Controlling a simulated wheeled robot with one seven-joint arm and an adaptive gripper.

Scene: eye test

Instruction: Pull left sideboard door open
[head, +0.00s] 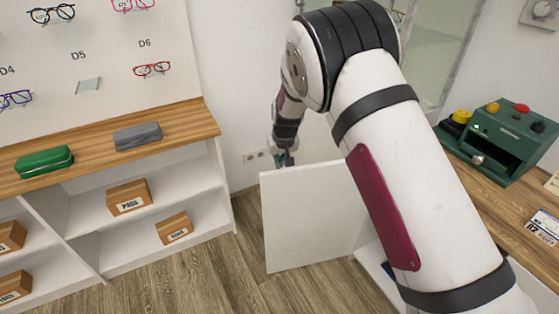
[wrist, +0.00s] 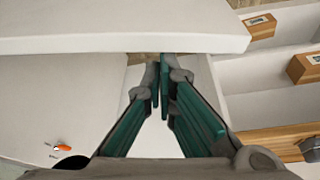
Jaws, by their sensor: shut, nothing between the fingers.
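The white sideboard door (head: 310,220) stands swung well open in the head view, sticking out to the left of the wood-topped sideboard (head: 515,215). My arm hides its right part and the hinge side. My gripper (head: 285,160) is at the door's upper edge, near its free left corner. In the wrist view my green-padded fingers (wrist: 161,80) are shut with nothing between them. Their tips are close to the edge of the white door panel (wrist: 120,30); I cannot tell whether they touch it. No handle shows.
A white shelf unit (head: 170,185) with a wooden top stands at left, holding cardboard boxes (head: 128,197) and glasses cases (head: 44,161). A green device (head: 495,140) sits on the sideboard. Wood floor (head: 205,280) is clear between shelf and door.

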